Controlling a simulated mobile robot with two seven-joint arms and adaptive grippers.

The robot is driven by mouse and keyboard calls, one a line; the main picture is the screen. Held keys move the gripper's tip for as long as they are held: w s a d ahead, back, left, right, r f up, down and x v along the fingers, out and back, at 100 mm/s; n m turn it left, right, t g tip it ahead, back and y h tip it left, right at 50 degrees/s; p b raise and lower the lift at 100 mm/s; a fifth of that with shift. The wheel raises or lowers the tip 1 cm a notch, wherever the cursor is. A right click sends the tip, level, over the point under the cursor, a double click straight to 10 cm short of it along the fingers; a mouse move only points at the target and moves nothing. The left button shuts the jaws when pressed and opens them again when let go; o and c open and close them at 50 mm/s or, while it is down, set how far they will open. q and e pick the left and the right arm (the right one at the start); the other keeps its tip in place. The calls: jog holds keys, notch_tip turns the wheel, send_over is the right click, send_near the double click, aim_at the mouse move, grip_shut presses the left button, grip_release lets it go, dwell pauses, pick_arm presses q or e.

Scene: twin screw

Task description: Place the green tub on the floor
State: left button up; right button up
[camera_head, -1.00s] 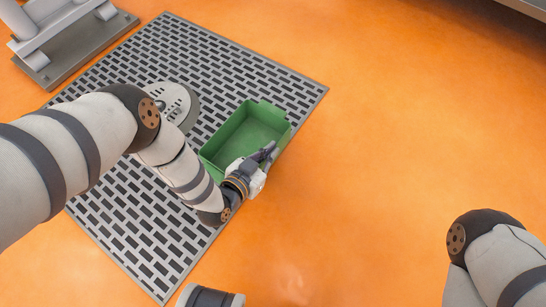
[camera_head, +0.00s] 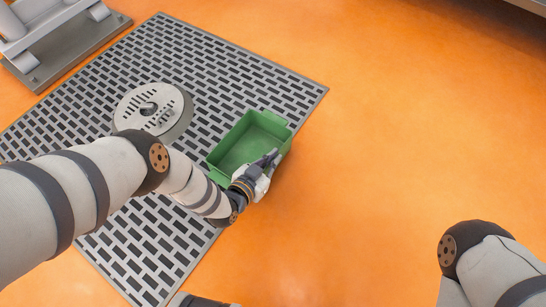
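The green tub (camera_head: 245,140) is an empty, open rectangular box near the middle of the head view. It shows over the right edge of the grey slotted grate, and I cannot tell whether it rests there or is held above it. My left gripper (camera_head: 268,163) is at the tub's near right wall, with its fingers at the rim. It looks closed over that wall, though the inner finger is partly hidden. My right arm shows at the lower right, but its gripper is out of view. The orange floor (camera_head: 420,130) lies to the right.
The slotted grate (camera_head: 215,60) covers the left side of the floor. A round grey perforated disc (camera_head: 150,108) sits on it, left of the tub. A grey metal stand (camera_head: 60,45) is at the upper left. The floor right of the tub is clear.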

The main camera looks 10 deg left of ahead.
pick_arm(q)
jog(key=o, duration=0.3)
jog(key=shift+o, duration=0.2)
jog(key=shift+r, duration=0.2)
jog(key=p+v, duration=0.6)
jog(key=v, duration=0.6)
jog(key=shift+r+p, duration=0.2)
jog(key=shift+p, duration=0.1)
pick_arm(e)
jog(key=r, duration=0.4)
jog(key=shift+s+d+r, duration=0.1)
jog(key=shift+d+r, duration=0.2)
jog(key=shift+r, duration=0.05)
